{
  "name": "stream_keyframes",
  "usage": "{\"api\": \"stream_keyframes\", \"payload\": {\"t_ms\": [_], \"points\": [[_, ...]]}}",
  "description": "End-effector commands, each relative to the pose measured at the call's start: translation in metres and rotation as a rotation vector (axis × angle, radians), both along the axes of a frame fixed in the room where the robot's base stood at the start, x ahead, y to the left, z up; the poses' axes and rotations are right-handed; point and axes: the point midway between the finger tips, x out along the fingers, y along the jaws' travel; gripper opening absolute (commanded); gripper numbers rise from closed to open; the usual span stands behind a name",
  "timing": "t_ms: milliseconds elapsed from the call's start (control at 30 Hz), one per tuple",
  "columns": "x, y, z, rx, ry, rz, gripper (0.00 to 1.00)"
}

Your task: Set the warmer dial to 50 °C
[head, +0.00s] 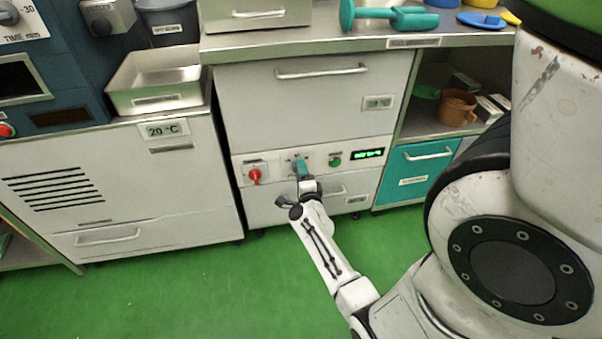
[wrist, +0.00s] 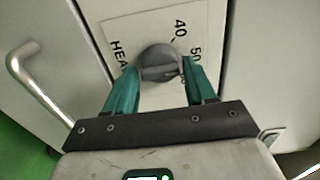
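The warmer dial (wrist: 158,62) is a round dark grey knob on a white label plate in the wrist view. The numbers 40 and 50 show at its upper right, and part of a word starting "HEA" shows at its left. Where its pointer stands is unclear. My gripper (wrist: 160,72) has its two teal fingers apart, one on each side of the knob, with the right finger very close to it. Firm contact does not show. In the head view my gripper (head: 302,171) reaches the control panel and hides the dial.
The panel also carries a red rotary switch (head: 255,175), a green button (head: 335,162) and a green-lit display (head: 369,154). A bar handle (wrist: 38,95) lies left of the fingers in the wrist view. The green floor (head: 190,285) before the cabinets is clear.

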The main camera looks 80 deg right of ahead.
Motion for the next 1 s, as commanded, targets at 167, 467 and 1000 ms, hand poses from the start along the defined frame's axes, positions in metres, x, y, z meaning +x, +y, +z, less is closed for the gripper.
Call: {"api": "stream_keyframes", "payload": {"t_ms": [167,467,1000], "points": [[0.000,0.000,0.001,-0.001,0.000,0.000,0.69],[-0.001,0.005,0.002,0.000,0.001,0.002,0.69],[-0.036,0.088,0.001,0.001,0.001,0.002,0.69]]}}
